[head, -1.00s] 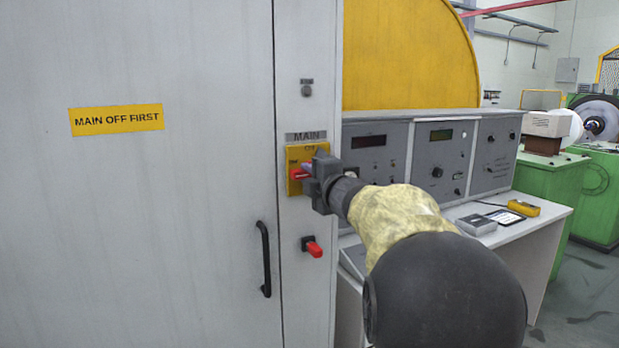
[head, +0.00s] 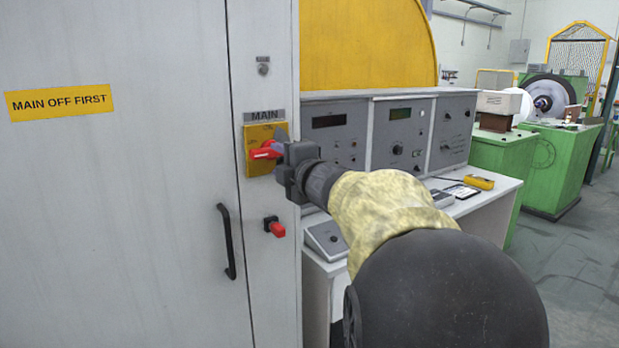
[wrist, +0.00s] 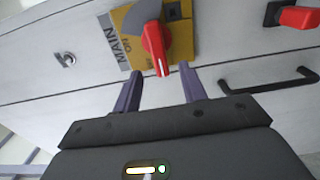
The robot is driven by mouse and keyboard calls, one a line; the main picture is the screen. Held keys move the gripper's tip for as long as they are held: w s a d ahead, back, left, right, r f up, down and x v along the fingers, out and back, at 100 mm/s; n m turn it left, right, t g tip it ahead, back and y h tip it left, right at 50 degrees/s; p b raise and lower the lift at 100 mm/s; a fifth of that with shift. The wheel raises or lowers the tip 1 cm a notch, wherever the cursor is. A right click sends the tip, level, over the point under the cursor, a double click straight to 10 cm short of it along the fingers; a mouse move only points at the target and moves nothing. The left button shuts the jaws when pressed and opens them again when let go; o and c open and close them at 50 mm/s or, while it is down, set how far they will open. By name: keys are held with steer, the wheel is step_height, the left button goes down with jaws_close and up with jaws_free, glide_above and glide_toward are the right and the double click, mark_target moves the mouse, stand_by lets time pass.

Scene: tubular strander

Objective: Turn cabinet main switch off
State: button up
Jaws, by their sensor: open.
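The main switch (head: 264,151) has a red handle on a yellow plate, below a MAIN label on the grey cabinet. Its handle lies roughly level and points left in the head view; the ON mark is at the plate's top. My gripper (head: 277,146) is open just right of the handle and partly covers the plate's right side. In the wrist view, the red handle's end (wrist: 157,57) appears between my two fingertips (wrist: 161,72). I see no clear contact with it.
Below the switch is a smaller red switch (head: 276,228), with a black door handle (head: 227,242) to its left. A MAIN OFF FIRST sign (head: 60,102) is on the door. A control desk (head: 395,135) stands close right of the cabinet, beside my arm.

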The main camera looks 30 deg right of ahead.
steer(key=s, duration=1.1)
steer(key=shift+s+d, duration=0.2)
steer(key=shift+s, duration=0.1)
steer(key=w+a+f+m+g+h, duration=0.25)
steer(key=f+m, duration=0.35)
steer(key=f, duration=0.4)
steer(key=w+a+f+m+g+h, duration=0.1)
steer(key=a+f+m+g, duration=0.15)
steer(key=f+m, duration=0.5)
steer(key=s+a+f+m+g+y, duration=0.1)
steer(key=s+a+f+m+g, duration=0.1)
steer(key=s+a+f+g, duration=0.6)
steer(key=s+a+f+m+g+y, duration=0.25)
steer(key=s+f, duration=0.25)
steer(key=f, duration=0.7)
steer(key=w+p+v, duration=0.3)
steer(key=p+v, duration=1.2)
steer(key=p, duration=0.1)
steer(key=shift+a+r+m+h, duration=0.3)
steer(key=shift+a+r, duration=0.25)
steer(key=shift+a, duration=0.2)
